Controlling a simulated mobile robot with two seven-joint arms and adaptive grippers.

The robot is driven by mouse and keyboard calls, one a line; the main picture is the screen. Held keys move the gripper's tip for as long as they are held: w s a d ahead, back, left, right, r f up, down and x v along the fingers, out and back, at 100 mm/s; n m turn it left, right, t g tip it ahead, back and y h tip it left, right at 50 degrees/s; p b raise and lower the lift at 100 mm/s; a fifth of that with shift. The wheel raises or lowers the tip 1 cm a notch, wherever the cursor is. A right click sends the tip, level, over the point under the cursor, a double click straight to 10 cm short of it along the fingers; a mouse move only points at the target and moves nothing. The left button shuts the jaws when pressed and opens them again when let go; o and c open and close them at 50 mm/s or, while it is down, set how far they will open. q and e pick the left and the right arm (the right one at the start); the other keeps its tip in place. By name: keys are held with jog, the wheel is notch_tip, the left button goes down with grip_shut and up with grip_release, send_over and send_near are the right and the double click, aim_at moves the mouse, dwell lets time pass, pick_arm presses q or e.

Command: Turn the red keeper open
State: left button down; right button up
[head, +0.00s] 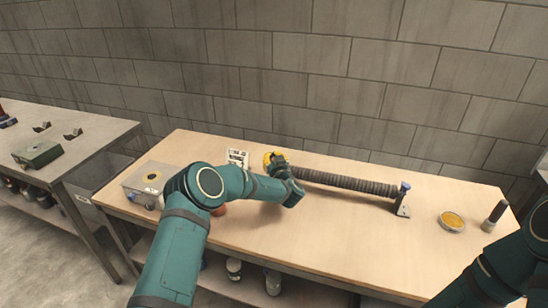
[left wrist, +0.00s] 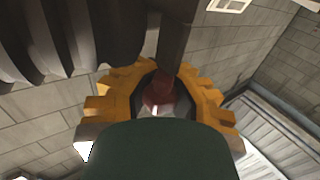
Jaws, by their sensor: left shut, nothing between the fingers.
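A yellow toothed ring (head: 269,160) stands at the left end of a ribbed dark tube (head: 350,183). In the left wrist view the yellow ring (left wrist: 106,95) is close, around a dark opening. A small dull-red part (left wrist: 158,95) shows in that opening, below a dark bar (left wrist: 174,45); I cannot tell whether it is the red keeper or how it is turned. My left gripper (head: 290,184) is beside the ring on its near side, shut and empty. Its fingertips are hidden, so contact is unclear. My right gripper is outside the view.
The tube's right end meets an upright bracket (head: 404,202) with a blue top. A yellow-filled dish (head: 452,221) and a dark cylinder (head: 494,216) stand at the right. A grey box (head: 148,182) stands at the left. The table front between is mostly clear.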

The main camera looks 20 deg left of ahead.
pick_arm(q)
jog(key=n+g+y, duration=0.1)
jog(key=n+g+y+b, duration=0.1)
jog(key=n+g+y, duration=0.1)
jog(key=shift+s+f+y, duration=0.15)
jog(key=shift+y, duration=0.15)
jog(key=shift+s+a+n+g+y+b, duration=0.15)
jog(key=shift+n+g+y+b, duration=0.6)
jog(key=shift+g, duration=0.4)
jog(key=shift+s+a+n+g+y+b, duration=0.15)
jog(key=shift+n+g+y+b, duration=0.35)
jog(key=shift+n+g+y, duration=0.5)
jog(key=shift+g, duration=0.25)
jog(key=c, duration=0.8)
grip_release()
jog(key=v, duration=1.2)
jog(key=shift+r, duration=0.25)
jog(key=shift+o, duration=0.3)
